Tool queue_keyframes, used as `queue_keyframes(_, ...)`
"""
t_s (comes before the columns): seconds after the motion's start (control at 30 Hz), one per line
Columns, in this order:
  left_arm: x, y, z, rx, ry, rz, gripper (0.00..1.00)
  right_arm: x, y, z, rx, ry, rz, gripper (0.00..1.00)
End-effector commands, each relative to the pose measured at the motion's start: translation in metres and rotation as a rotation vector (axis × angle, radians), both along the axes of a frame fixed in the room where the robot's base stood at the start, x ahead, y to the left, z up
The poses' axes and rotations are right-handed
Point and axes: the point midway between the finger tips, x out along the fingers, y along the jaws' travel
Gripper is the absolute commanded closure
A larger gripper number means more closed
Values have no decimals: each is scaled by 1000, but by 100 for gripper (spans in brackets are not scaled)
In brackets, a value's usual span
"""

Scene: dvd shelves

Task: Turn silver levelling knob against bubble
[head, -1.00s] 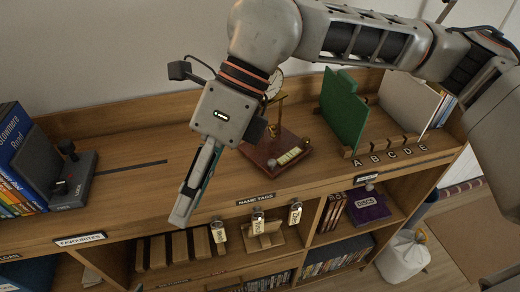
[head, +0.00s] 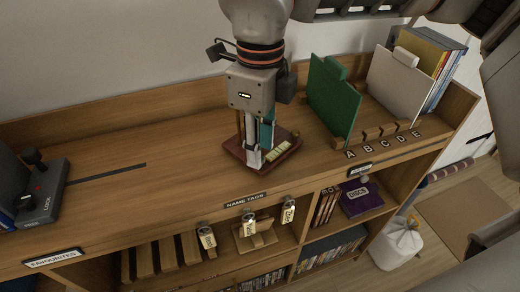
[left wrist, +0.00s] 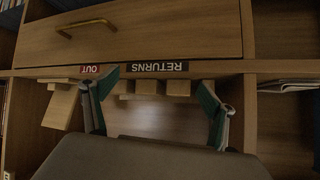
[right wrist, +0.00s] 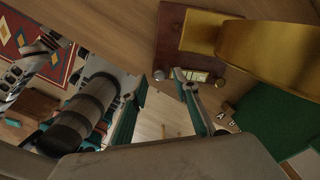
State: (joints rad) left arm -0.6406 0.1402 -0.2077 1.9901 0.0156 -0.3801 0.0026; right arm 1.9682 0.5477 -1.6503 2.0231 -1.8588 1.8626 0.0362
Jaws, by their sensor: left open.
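The instrument's dark red-brown base (head: 236,149) stands on the shelf top in the head view. It carries a cream plate (head: 278,151), also seen in the right wrist view (right wrist: 198,76), where a broad gold body (right wrist: 262,45) fills the upper right. A small silver knob (right wrist: 158,75) lies at the base edge, near and seemingly between the fingertips of my right gripper (right wrist: 161,79). Contact cannot be told. That gripper (head: 259,160) points down, open, over the base in the head view and hides part of it. My left gripper (left wrist: 148,88) is open and empty before the RETURNS label.
A green divider (head: 334,98) and a pale divider (head: 395,85) stand right of the instrument. Name tags (head: 248,222) hang below the shelf edge. A black device (head: 42,195) stands at left. The shelf top between it and the instrument is clear.

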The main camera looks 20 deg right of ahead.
Motion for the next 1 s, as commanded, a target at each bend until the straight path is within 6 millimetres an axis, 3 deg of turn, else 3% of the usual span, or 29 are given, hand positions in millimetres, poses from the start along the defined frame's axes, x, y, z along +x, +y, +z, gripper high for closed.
queue_keyframes(0.2,1,1,1,2,-4,0,15,0,0,-15,1,1,2,70)
queue_keyframes(0.47,3,2,2,2,-6,1,15,0,0,-16,1,0,1,70)
queue_keyframes(0.6,3,2,2,2,-6,1,15,0,0,-16,1,0,1,100)
queue_keyframes(1.0,2,2,1,3,-3,2,15,0,0,-15,2,-1,37,100)
